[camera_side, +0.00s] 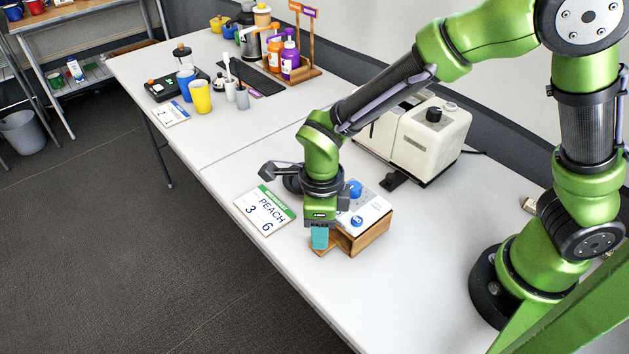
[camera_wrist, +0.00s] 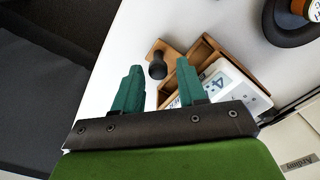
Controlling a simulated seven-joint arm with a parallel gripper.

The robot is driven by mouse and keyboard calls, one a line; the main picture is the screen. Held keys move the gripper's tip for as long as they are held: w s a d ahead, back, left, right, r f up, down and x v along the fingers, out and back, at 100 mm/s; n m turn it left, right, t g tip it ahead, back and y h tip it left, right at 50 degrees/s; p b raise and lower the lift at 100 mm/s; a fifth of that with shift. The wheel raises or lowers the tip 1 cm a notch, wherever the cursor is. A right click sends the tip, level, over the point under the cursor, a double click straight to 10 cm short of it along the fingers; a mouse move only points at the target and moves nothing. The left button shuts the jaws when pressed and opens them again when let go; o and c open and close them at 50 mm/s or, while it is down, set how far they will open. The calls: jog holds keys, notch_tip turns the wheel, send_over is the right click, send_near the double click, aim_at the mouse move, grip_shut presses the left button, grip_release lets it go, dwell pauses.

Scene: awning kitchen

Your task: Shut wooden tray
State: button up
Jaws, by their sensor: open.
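The wooden tray (camera_wrist: 203,50) is part of a small wooden box with a white top (camera_side: 376,208). In the wrist view its wooden front and a strip of its inside stick out from under the white top, so it stands partly open. A black knob (camera_wrist: 157,66) is on the tray's front. My gripper (camera_side: 319,238) is open, with teal fingers pointing down at the tray's front end. In the wrist view the knob appears between the fingertips; I cannot tell whether they touch it. The gripper hides part of the tray in the side view.
A card reading PEACH (camera_side: 265,210) lies left of the box. A cream machine (camera_side: 428,135) stands behind it. Cups (camera_side: 200,97), bottles (camera_side: 290,60) and a black scale-like device (camera_side: 176,85) stand farther back. The table's front edge is close to the gripper.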

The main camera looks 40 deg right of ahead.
jog(key=a, duration=0.5)
jog(key=shift+a+r, duration=0.1)
jog(key=shift+a, duration=0.1)
notch_tip(320, 180, up, 17)
jog(key=s+d+r+n+t+y, duration=0.1)
jog(key=s+d+n+t, duration=0.2)
jog(key=d+n, duration=0.8)
jog(key=s+d+r+n+t+y, duration=0.1)
jog(key=s+d+n+t, duration=0.3)
jog(key=d+n, duration=0.6)
jog(key=shift+s+d+r+n, duration=0.35)
jog(key=shift+r+n, duration=0.1)
jog(key=shift+n, duration=0.55)
jog(key=shift+a, duration=0.1)
